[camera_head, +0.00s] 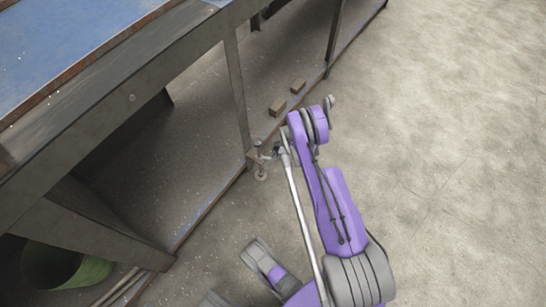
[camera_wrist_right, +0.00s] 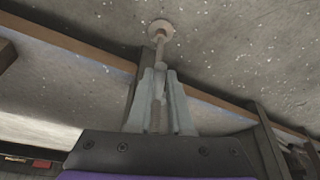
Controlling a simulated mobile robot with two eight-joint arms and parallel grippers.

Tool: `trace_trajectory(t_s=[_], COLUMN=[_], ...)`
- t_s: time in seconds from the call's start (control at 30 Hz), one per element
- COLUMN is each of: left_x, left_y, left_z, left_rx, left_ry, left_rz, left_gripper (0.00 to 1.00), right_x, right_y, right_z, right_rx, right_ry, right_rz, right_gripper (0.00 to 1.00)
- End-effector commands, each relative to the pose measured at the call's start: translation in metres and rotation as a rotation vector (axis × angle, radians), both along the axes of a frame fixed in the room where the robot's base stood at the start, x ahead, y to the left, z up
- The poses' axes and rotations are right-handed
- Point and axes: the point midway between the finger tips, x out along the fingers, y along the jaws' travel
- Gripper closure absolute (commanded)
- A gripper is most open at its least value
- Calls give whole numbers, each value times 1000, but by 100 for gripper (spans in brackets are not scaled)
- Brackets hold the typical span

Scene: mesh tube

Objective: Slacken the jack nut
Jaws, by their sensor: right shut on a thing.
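The levelling jack (camera_head: 262,166) stands at the foot of the workbench's near corner leg, with a threaded rod and a round foot on the floor. The right wrist view shows its round foot (camera_wrist_right: 161,27) and the rod running down between my fingers. My right gripper (camera_head: 276,152) is at the jack, reaching in from the right. In the wrist view its two grey fingers (camera_wrist_right: 160,88) are closed around the rod. The fingers hide most of the gripped part, so I cannot make out the nut itself.
The metal workbench (camera_head: 165,40) has a blue top and a low frame rail. A green roll (camera_head: 70,268) lies under the bench at lower left. The concrete floor (camera_head: 440,120) on the right is clear.

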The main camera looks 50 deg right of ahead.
Motion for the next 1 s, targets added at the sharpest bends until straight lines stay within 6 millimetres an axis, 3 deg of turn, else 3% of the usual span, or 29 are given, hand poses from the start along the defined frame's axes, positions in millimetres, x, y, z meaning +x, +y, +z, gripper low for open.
trace_trajectory(t_s=[0.1,0.13,0.3,0.67,1.0], left_x=[0,0,0,0,-3], left_y=[0,0,0,0,0], left_z=[0,0,0,2,19], left_rx=[0,0,0,0,0], left_ry=[0,0,0,0,-3], left_rz=[0,0,0,0,0], left_gripper=[50,50,50,50,50], right_x=[0,0,0,-2,-23], right_y=[0,0,0,-1,-13], right_z=[0,0,0,5,65], right_rx=[0,0,0,1,-1], right_ry=[0,0,0,0,0], right_rz=[-1,-1,-1,-2,-4], right_gripper=[100,79,51,51,51])
